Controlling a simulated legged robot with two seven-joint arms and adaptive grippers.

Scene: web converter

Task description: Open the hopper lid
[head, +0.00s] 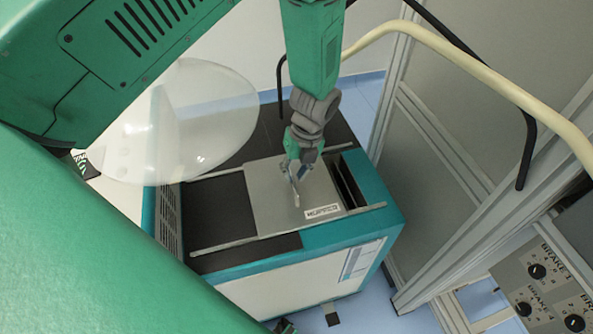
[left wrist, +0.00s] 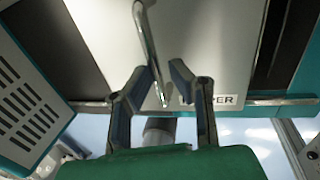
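The hopper lid (head: 268,195) is a flat grey metal plate lying on two rails on top of a teal and white machine. A label reading "HOPPER" (head: 322,211) is at its front right corner. A bar handle (left wrist: 150,50) stands on the lid. My left gripper (head: 295,178) is over the lid at the handle. In the left wrist view its fingers (left wrist: 160,70) are apart, with the handle between them and some gap visible. A dark slot (head: 348,185) shows right of the lid. I cannot make out my right gripper.
A dark panel (head: 218,212) lies left of the lid between the rails (head: 290,230). A grey frame and panel (head: 440,130) stand to the right, with a cream hose in front. A control box with brake knobs (head: 545,285) is at lower right.

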